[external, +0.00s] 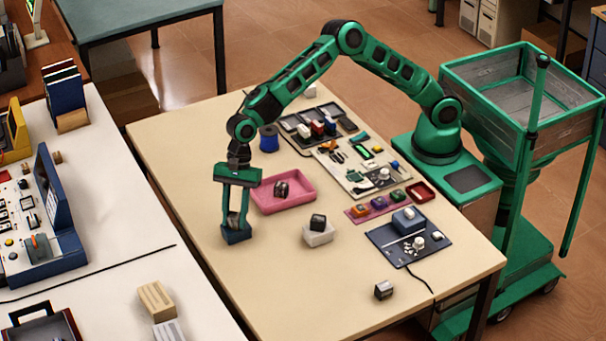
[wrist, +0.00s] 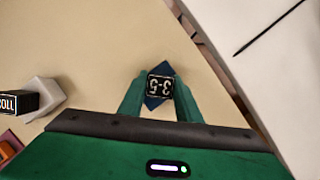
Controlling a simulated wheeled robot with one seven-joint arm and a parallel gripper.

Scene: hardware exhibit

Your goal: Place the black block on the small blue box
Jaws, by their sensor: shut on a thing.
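My gripper (external: 236,221) points down at the left part of the beige table, its fingers on either side of a small dark block. In the wrist view, this black block (wrist: 159,88) has white "3-5" markings on its upper face and sits between the fingertips. The small blue box (external: 236,236) stands on the table directly under the gripper. Its blue corners show around the block in the wrist view (wrist: 153,102). The block is over the box; I cannot tell whether it touches the box top. The fingers partly hide the block in the external view.
A pink tray (external: 297,203) holding another dark block is just right of my gripper. A white box (external: 318,238) carries a black block marked "ROLL" in the wrist view (wrist: 17,103). A loose block (external: 384,290) lies near the front. The front left table area is clear.

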